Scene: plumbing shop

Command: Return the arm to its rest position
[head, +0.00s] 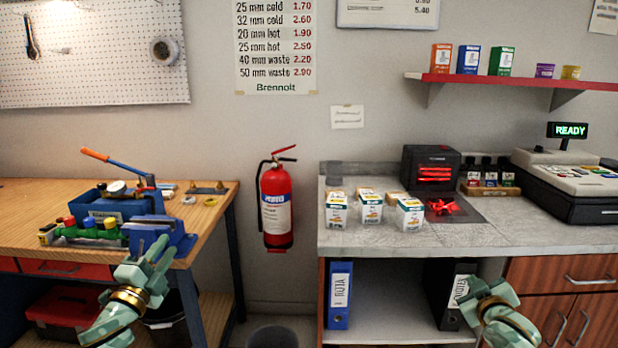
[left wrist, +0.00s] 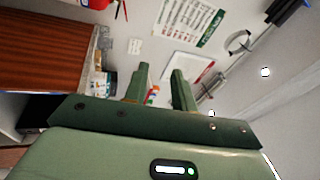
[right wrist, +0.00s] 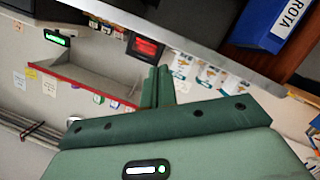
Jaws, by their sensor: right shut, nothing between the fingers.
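My left arm comes up from the bottom left of the head view, with its gripper (head: 152,252) in front of the wooden bench's vise. In the left wrist view the two fingers of the left gripper (left wrist: 159,76) stand apart with nothing held between them. My right arm is at the bottom right of the head view. Its gripper (head: 476,286) is in front of the grey counter's lower shelf, near a dark binder (head: 455,296). In the right wrist view the fingers of the right gripper (right wrist: 157,78) are together and empty.
The wooden bench (head: 215,215) holds a blue vise (head: 158,230) and tools. A fire extinguisher (head: 276,205) hangs between bench and counter. The grey counter (head: 480,235) carries small white boxes (head: 370,207), a black heater-like device (head: 432,170) and a register (head: 570,185). A blue binder (head: 340,295) stands below.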

